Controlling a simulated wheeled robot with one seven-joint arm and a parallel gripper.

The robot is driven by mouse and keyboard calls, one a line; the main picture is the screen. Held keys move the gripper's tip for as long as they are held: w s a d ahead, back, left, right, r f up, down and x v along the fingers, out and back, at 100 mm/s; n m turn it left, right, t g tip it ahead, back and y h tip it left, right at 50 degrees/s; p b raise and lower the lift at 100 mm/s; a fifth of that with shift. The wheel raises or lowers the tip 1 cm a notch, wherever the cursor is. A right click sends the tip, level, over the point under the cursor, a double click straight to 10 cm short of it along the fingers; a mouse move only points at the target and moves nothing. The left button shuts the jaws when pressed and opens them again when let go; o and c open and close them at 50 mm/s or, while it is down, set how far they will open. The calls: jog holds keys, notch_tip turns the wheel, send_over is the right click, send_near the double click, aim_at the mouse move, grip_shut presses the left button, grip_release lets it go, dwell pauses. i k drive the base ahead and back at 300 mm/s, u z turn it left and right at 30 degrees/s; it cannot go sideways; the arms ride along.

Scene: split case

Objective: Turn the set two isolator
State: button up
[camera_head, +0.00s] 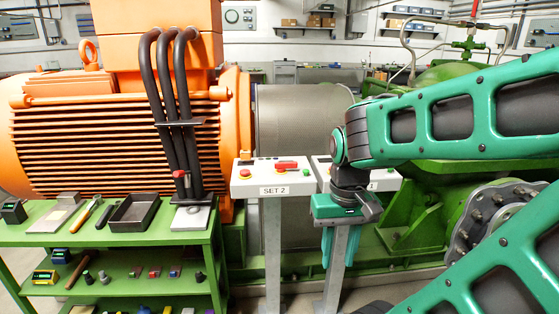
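The set two station is a light grey box with a sloped top and a "SET 2" label (274,190), on a post in the middle. A red bar-shaped handle (287,165), which looks like the isolator, lies crosswise near the back of its top. A red button (245,173) is at the left of that top. My gripper (341,262) points down to the right of the SET 2 box, in front of a second similar box. Its teal fingers look apart, with a grey post visible behind them and nothing held. My gripper and wrist hide much of the second box's top.
A green bench (130,238) with tools and a black tray (134,212) stands at the left. A large orange motor (120,140) and grey coupling cover (295,120) are behind. Green machinery (410,215) fills the right. The space above the SET 2 box is clear.

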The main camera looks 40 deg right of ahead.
aim_at(281, 167)
jog(key=i, duration=0.9)
